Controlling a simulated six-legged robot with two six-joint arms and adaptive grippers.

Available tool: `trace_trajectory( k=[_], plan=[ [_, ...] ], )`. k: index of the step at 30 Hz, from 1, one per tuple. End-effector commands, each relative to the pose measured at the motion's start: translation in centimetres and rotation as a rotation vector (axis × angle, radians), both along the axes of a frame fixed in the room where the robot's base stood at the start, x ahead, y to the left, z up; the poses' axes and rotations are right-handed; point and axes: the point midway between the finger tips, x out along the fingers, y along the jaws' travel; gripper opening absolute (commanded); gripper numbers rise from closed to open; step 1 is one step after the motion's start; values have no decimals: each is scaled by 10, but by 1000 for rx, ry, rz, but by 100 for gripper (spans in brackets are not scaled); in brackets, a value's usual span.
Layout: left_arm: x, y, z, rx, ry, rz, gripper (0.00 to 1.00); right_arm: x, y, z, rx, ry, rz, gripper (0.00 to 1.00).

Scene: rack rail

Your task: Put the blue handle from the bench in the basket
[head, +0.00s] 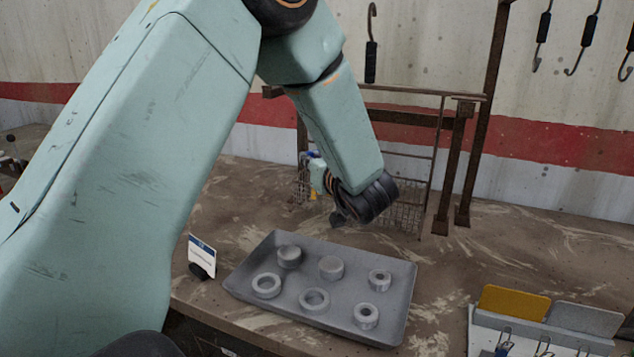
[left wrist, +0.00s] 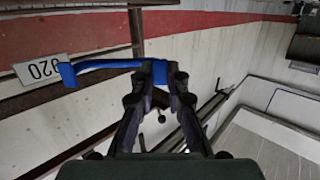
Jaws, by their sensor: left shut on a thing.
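The blue handle (left wrist: 105,64) shows in the left wrist view as a long bar with a bent end at the left. My left gripper (left wrist: 159,84) is shut on its right end, and the bar sticks out to the left. In the head view my left arm reaches over the tray toward the wire basket (head: 407,216), and its dark wrist is in front of the basket. The wrist hides the fingers and the middle of the basket. I cannot make out the handle clearly there. My right gripper is not in view.
A grey tray (head: 335,257) with several metal rings and discs lies on the bench (head: 540,255). A brown metal rack (head: 470,150) stands behind. Hooks (head: 587,35) hang on the wall. A small card (head: 202,255) stands left of the tray, and a holder with clips (head: 545,330) is at front right.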

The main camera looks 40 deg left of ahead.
Motion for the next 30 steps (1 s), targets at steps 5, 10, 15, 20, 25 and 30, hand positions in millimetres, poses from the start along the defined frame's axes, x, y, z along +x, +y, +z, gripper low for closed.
trace_trajectory(
  k=[5, 10, 15, 20, 25, 30],
  plan=[
    [1, 1, -16, 0, 1, 0, 0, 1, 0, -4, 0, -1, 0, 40],
    [1, 2, -38, 0, 0, 0, 0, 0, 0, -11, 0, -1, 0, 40],
    [3, 3, -38, 0, -2, 0, 0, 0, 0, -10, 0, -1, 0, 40],
    [3, 3, -40, 0, -1, 0, 0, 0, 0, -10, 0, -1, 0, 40],
    [3, 3, -44, 0, -1, 0, 0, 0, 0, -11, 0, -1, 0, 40],
    [3, 3, -48, 1, -2, 0, 0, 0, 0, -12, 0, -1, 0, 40]
  ],
)
